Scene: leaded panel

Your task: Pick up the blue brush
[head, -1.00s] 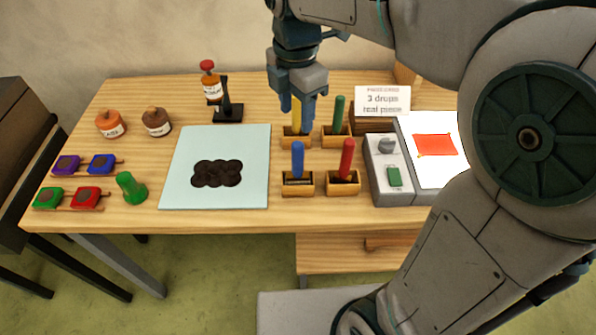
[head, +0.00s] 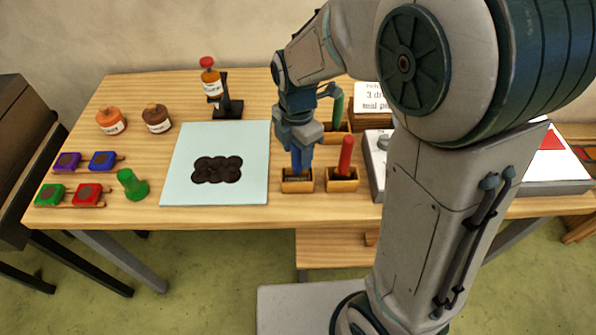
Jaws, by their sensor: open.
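The blue brush (head: 297,165) stands upright in a small wooden holder (head: 297,186) at the front of the table, right of the pale blue sheet. My gripper (head: 299,168) points down directly over the blue brush, with its blue fingers at the handle. It is open. The fingers and the handle have a similar blue, so the exact gap between them is hard to make out.
A red brush (head: 346,157) stands in its own holder just to the right. A green brush (head: 337,108) stands behind. The pale sheet (head: 250,180) with a dark patch lies left. A bottle on a stand (head: 212,85) is at the back.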

